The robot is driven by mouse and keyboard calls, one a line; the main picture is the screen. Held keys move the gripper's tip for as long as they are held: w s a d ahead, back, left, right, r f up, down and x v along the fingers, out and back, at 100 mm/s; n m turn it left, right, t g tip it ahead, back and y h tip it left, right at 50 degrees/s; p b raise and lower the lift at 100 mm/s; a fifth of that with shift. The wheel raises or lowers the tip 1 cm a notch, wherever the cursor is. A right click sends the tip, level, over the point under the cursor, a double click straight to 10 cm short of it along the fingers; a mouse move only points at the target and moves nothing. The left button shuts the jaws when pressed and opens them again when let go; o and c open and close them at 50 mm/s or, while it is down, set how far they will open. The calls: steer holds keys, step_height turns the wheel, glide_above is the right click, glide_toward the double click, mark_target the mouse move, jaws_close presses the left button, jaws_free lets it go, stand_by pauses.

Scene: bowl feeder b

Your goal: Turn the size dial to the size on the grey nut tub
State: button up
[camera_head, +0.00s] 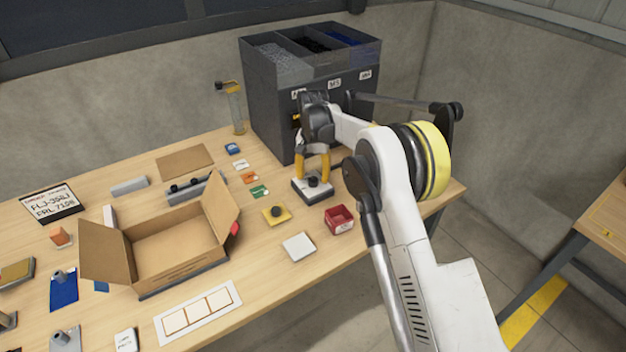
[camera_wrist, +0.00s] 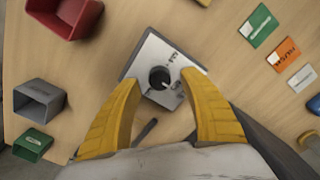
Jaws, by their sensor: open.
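The size dial is a black round knob (camera_head: 313,181) on a pale grey square box (camera_head: 313,194) on the bench. The knob also shows in the wrist view (camera_wrist: 160,77), with small markings on the box face too blurred to read. My gripper (camera_head: 313,174) is open, pointing down over the box. In the wrist view its yellow fingers (camera_wrist: 160,84) stand apart on either side of the knob, not visibly touching it. A grey open tub (camera_wrist: 40,102) lies left in the wrist view; no size label is readable on it. My arm hides that area in the head view.
A red tub (camera_head: 340,219) and a yellow plate with a black knob (camera_head: 276,214) stand close by. Green (camera_head: 259,192) and orange cards lie left of the box. A tall dark hopper unit (camera_head: 270,110) stands behind. An open cardboard box (camera_head: 175,250) is further left.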

mark_target(313, 179)
step_height(313, 179, up, 10)
steer(key=shift+r, duration=0.2)
steer(key=s+d+r+n+t, duration=0.1)
steer(key=s+d+r+t, duration=0.2)
steer(key=s+d+r, duration=1.15)
steer(key=s+d+f+t, duration=0.1)
steer(key=s+d, duration=0.1)
steer(key=s, duration=0.6)
steer(key=s+d+f+t, duration=0.1)
steer(key=s+d+f, duration=0.1)
steer(key=s, duration=0.6)
steer(key=s+d+f+n+t, duration=0.1)
steer(key=s+d+f+t, duration=0.1)
steer(key=s, duration=0.6)
steer(key=shift+s+d, duration=0.3)
steer(key=shift+d, duration=0.25)
